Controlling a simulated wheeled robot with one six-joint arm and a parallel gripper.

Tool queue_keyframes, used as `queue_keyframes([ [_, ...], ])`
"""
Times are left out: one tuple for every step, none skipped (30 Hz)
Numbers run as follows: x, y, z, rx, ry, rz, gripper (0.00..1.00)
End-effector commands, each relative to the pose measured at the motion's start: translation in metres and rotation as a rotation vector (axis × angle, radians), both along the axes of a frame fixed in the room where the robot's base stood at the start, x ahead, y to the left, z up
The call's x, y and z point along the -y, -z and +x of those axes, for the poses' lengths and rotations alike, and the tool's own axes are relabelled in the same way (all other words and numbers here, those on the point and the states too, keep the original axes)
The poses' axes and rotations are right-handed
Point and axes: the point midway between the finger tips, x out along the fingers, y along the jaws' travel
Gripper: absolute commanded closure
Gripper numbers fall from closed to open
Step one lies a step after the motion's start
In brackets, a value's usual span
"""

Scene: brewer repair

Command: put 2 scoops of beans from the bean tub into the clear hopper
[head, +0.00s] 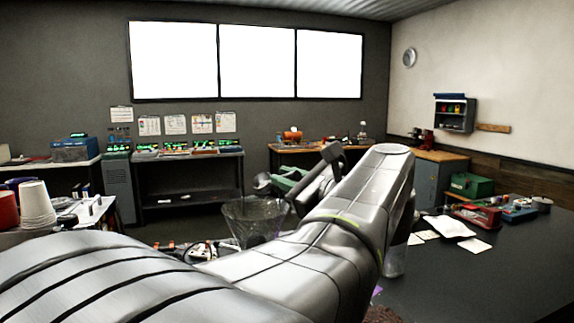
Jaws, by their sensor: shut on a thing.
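The clear hopper (244,222) is a see-through funnel left of the middle, with its wide mouth up. My arm crosses in front of its lower right. My gripper (305,190) is a dark shape just right of and above the hopper's mouth, partly hidden by my arm. It is shut on what looks like a scoop (262,182), whose small rounded grey bowl shows above the hopper's rim. I cannot tell whether the scoop holds beans. A brown, grainy patch of beans (380,314) shows at the bottom edge; the tub around it is mostly hidden.
A clear cylinder (396,262) stands behind my arm on the dark table (480,275). Papers (448,226) and a red tray (478,217) lie farther right. White cups (37,205) stand at the left. The table's right front is clear.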

Motion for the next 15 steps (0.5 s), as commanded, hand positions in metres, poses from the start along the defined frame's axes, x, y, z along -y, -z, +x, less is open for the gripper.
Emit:
queue_keyframes([
  [0.001, -0.008, 0.001, -0.025, 0.0, 0.023, 1.0],
  [0.002, -0.008, 0.002, -0.04, 0.001, 0.037, 1.0],
  [0.002, -0.009, 0.003, -0.057, 0.0, 0.052, 1.0],
  [0.003, -0.01, 0.003, -0.068, 0.001, 0.061, 1.0],
  [0.003, -0.011, 0.003, -0.078, 0.0, 0.069, 1.0],
  [0.004, -0.012, 0.004, -0.091, 0.0, 0.082, 1.0],
  [0.004, -0.013, 0.004, -0.102, 0.001, 0.091, 1.0],
  [0.004, -0.014, 0.005, -0.112, 0.0, 0.1, 1.0],
  [0.005, -0.015, 0.005, -0.126, 0.0, 0.114, 1.0],
  [0.005, -0.016, 0.006, -0.136, 0.001, 0.122, 1.0],
  [0.005, -0.017, 0.006, -0.146, 0.0, 0.131, 1.0],
  [0.006, -0.018, 0.007, -0.159, 0.0, 0.144, 1.0],
  [0.006, -0.019, 0.007, -0.171, 0.001, 0.154, 1.0],
  [0.007, -0.019, 0.008, -0.181, 0.0, 0.163, 1.0],
  [0.007, -0.02, 0.008, -0.194, 0.0, 0.176, 1.0],
])
